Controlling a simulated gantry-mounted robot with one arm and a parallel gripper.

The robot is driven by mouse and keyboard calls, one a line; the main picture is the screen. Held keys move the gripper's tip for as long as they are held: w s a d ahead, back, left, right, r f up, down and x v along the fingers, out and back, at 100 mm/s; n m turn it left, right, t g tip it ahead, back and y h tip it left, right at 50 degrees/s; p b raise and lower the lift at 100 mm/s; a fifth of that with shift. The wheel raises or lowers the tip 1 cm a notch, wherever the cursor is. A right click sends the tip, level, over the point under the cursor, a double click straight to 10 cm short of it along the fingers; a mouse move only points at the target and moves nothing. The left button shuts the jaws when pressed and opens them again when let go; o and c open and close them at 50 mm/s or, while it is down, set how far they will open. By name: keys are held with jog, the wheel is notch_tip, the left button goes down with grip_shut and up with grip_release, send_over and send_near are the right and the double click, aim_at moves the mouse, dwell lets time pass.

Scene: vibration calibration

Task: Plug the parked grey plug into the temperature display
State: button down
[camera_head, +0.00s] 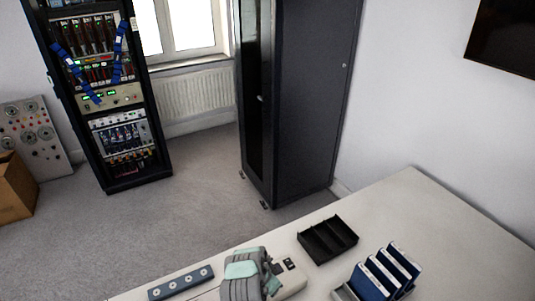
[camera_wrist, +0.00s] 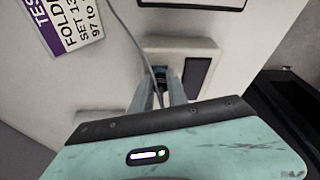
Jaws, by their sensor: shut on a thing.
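In the wrist view my gripper (camera_wrist: 161,82) is shut on the grey plug at the end of a grey cable (camera_wrist: 128,30); the plug itself is mostly hidden between the fingers. The fingertips are over the near face of a pale box with a dark rectangular window (camera_wrist: 195,76), which looks like the temperature display. I cannot tell whether the plug touches or sits in a socket. In the head view my gripper is hidden behind my grey-and-mint arm, beside the pale box (camera_head: 291,283) on the table.
A blue-grey strip with several round sockets (camera_head: 181,283) lies left of my arm. A black divided tray (camera_head: 328,240) and a holder of blue-and-white folders (camera_head: 384,272) stand to the right. A printed card (camera_wrist: 65,22) lies near the cable. The table's right side (camera_head: 450,235) is clear.

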jog(key=shift+w+m+g+h+b, duration=0.1)
jog(key=shift+m+g+h+b, duration=0.25)
jog(key=shift+m+b, duration=1.15)
dwell(0.4)
jog(key=c, duration=1.2)
grip_release()
jog(key=shift+c, duration=0.2)
jog(key=shift+r, duration=0.1)
jog(key=shift+p+v, duration=0.8)
jog(key=shift+v, duration=1.65)
